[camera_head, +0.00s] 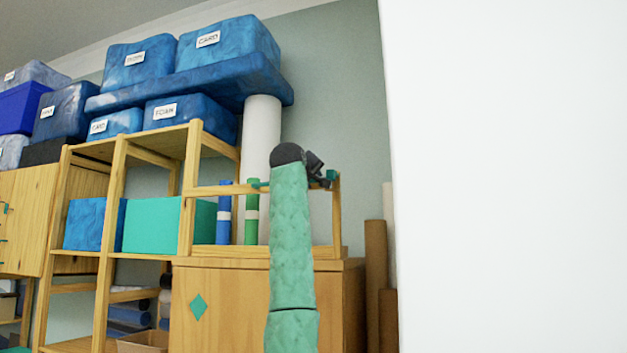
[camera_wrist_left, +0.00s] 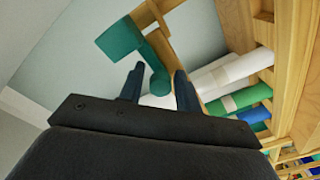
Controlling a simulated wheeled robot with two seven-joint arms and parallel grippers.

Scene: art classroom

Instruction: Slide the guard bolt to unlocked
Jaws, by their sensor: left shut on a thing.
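The guard bolt shows in the head view as small teal pieces on the wooden front rail (camera_head: 215,190), one of them a teal end (camera_head: 331,175) at the rail's right. My left gripper (camera_head: 317,168) is up at that right end, and its fingers are mostly hidden behind my arm. In the left wrist view a teal knob on a curved stem, seemingly the bolt's handle (camera_wrist_left: 158,80), is between the two dark fingers of my left gripper (camera_wrist_left: 159,88), which is shut on it. A larger teal block (camera_wrist_left: 120,39) lies just beyond. My right gripper is in neither view.
Behind the rail stand a white roll (camera_head: 262,140), a blue roll (camera_head: 224,212) and a green roll (camera_head: 251,215). A wooden cabinet (camera_head: 225,310) is below. Blue boxes (camera_head: 225,50) fill the top left. A large white surface (camera_head: 510,180) blocks the right side.

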